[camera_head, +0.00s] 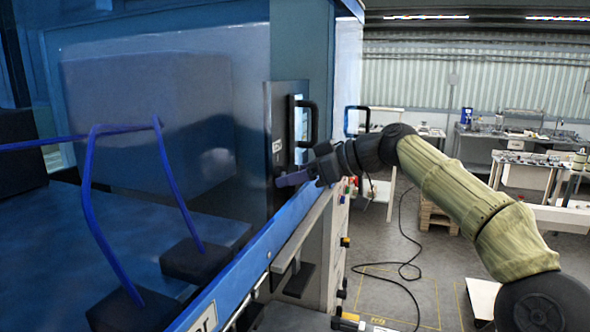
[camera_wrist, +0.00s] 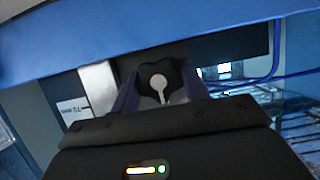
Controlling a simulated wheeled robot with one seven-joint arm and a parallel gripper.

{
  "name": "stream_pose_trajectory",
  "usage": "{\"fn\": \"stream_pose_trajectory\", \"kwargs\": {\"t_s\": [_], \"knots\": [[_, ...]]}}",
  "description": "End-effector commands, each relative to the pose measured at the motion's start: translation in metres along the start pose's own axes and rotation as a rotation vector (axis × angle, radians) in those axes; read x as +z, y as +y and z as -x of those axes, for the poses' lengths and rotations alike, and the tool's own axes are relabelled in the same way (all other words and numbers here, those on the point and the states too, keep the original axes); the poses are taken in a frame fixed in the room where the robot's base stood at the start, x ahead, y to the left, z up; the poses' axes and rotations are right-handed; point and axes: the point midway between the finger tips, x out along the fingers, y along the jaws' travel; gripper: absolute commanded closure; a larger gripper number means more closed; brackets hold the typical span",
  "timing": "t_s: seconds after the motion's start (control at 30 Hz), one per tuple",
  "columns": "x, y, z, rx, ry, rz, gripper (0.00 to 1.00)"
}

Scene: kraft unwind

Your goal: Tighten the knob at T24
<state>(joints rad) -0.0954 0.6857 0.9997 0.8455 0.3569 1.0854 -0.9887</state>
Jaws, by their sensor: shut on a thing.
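The knob (camera_wrist: 172,70) is dark and lobed, with a pale round centre and a pale pointer line running down from it in the wrist view. My gripper (camera_wrist: 160,84) has its two purple-blue fingers on either side of the knob, closed on it. In the head view my gripper (camera_head: 287,180) reaches left to the edge of the blue machine's panel, and the knob is hidden behind the fingers. A small white label (camera_wrist: 72,109) is beside the knob in the wrist view, and its print is too blurred to read surely.
The blue machine (camera_head: 200,290) fills the left, with a clear guard and blue bent rods (camera_head: 110,225) inside. A black handle (camera_head: 306,122) stands just above my gripper. A dark cable (camera_head: 405,245) lies on the floor. Workbenches (camera_head: 520,140) are far right.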

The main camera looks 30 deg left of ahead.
Motion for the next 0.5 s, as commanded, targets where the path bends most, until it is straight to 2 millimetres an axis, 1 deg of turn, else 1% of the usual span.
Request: {"fn": "stream_pose_trajectory", "kwargs": {"t_s": [0.17,0.2,0.23,0.5], "knots": [[-0.0011,0.0001,0.0006,0.003,0.004,0.0,0.78],[-0.0011,0.0001,0.0006,0.002,0.004,0.0,0.49],[-0.0011,0.0,0.0005,0.002,0.004,0.001,0.46],[-0.0003,0.0001,0.0005,0.002,0.002,0.001,0.46]]}}
